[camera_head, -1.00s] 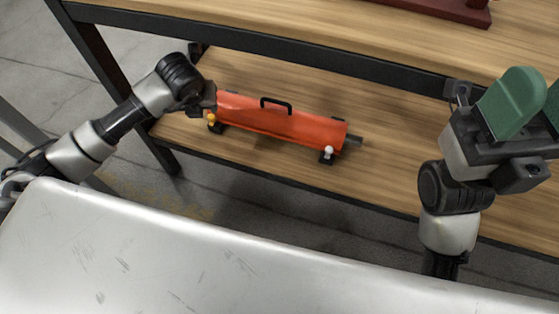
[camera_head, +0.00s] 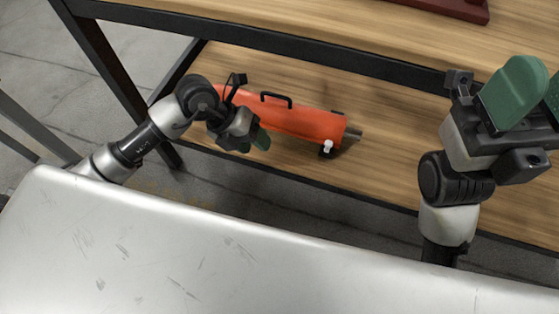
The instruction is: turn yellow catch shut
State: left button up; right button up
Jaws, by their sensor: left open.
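An orange case (camera_head: 305,122) with a black handle (camera_head: 275,97) on top lies on the lower wooden shelf. A white catch (camera_head: 326,147) shows on its front near the right end. The yellow catch is hidden now behind my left arm and gripper. My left gripper (camera_head: 256,142) is open in front of the left part of the case, its green fingers pointing down and to the right. I cannot tell whether it touches the case. My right gripper (camera_head: 537,92) is raised at the right edge, green fingers upward and apart, away from the case.
A dark red object (camera_head: 450,8) stands on the upper shelf. The lower shelf (camera_head: 385,180) is bare to the right of the case. A pale metal surface (camera_head: 200,255) fills the foreground.

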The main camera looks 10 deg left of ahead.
pick_arm(q)
jog(key=s+d+r+m+g+h, duration=0.1)
jog(key=s+d+r+g+h, duration=0.2)
jog(key=s+d+r+h, duration=0.1)
jog(key=shift+s+d+r+m+h, duration=0.5)
jog(key=shift+s+d, duration=0.65)
jog(key=shift+d, duration=0.7)
jog(key=shift+f, duration=0.2)
